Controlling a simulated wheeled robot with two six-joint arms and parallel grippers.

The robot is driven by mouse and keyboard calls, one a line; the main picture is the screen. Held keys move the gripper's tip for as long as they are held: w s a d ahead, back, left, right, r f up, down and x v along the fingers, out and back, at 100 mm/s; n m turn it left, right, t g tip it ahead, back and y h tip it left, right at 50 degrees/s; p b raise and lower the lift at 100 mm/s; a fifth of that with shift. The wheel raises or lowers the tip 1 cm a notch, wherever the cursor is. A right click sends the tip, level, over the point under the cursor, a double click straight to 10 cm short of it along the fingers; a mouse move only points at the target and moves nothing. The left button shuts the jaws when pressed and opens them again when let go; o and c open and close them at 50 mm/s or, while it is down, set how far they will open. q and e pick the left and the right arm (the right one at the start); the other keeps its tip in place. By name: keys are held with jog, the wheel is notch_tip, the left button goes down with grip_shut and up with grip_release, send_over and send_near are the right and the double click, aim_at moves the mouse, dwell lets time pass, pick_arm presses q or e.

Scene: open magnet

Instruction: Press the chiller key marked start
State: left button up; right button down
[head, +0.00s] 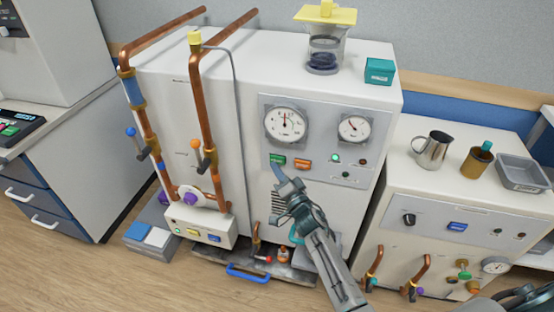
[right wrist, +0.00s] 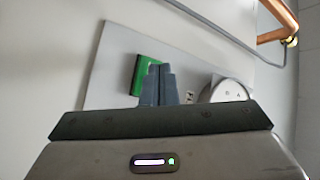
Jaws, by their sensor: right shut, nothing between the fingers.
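The chiller (head: 350,85) is a large white cabinet with a grey gauge panel (head: 322,125) on its front. A green key (head: 277,159) sits at the panel's lower left, with an orange key (head: 303,164) to its right. Their lettering is too small to read. My right gripper (head: 279,173) is shut and empty, its fingertips just below the green key. In the right wrist view, the shut fingertips (right wrist: 157,82) overlap the lower right part of the green key (right wrist: 146,70). I cannot tell whether they touch it. My left gripper is not in view.
Two gauges (head: 286,124) sit above the keys, and a lit green lamp (head: 335,157) is to their right. Copper pipes (head: 205,110) with valve levers rise left of the panel. A second cabinet (head: 400,195) stands to the right. A blue handle (head: 248,271) lies low in front.

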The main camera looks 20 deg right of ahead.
jog(key=shift+s+a, duration=0.15)
jog(key=shift+s, duration=0.1)
jog(key=s+a+p, duration=0.1)
jog(key=s, duration=0.1)
jog(key=s+a+p, duration=0.1)
jog(key=s, duration=0.1)
jog(key=shift+a, duration=0.35)
dwell(0.8)
